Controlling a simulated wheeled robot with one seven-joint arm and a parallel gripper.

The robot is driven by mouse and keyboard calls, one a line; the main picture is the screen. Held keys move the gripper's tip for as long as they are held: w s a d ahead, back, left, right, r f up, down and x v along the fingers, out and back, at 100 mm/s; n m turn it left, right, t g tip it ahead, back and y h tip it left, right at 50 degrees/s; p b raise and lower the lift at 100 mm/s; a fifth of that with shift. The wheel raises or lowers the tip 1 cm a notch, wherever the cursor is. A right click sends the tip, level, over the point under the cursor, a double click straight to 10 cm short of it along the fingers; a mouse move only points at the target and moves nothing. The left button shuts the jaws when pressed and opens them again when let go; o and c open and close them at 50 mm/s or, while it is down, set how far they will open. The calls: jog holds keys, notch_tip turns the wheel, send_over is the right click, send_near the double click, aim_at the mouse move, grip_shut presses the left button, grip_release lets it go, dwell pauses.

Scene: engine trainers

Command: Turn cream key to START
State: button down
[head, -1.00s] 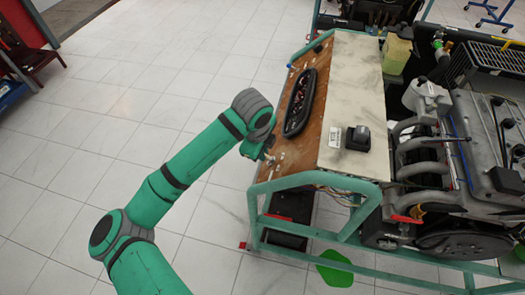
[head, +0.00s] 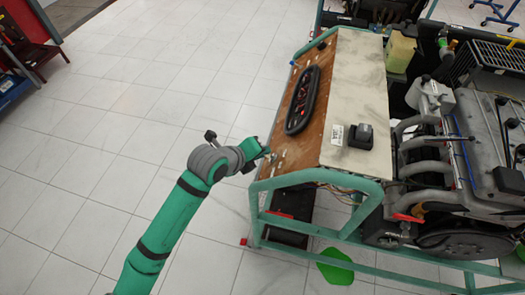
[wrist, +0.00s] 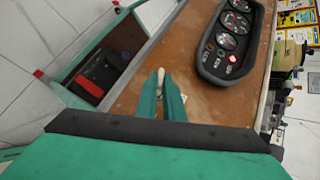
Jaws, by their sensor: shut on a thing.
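The cream key (wrist: 160,78) shows in the wrist view as a pale piece between my gripper's fingertips, at the brown wooden panel (wrist: 202,98). My gripper (wrist: 161,92) is shut on it, and the fingers hide most of the key and its switch. In the head view my gripper (head: 266,152) reaches the lower left part of the panel (head: 312,133) from the left. The key is too small to make out there, and I cannot read any START mark.
A black gauge cluster (head: 302,100) is fixed on the panel, above my gripper. A black box (head: 360,136) sits on the cream top. The green frame (head: 315,176) runs close below my gripper.

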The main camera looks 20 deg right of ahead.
jog(key=shift+s+f+m+h, duration=0.15)
jog(key=shift+m+h, duration=0.25)
jog(key=shift+m, duration=0.1)
jog(key=c, duration=1.9)
grip_release()
jog(key=shift+o, duration=0.2)
jog(key=shift+a, duration=0.1)
jog(key=shift+a+r, duration=0.25)
jog(key=shift+r, duration=0.05)
jog(key=v, duration=1)
jog(key=shift+s, duration=0.2)
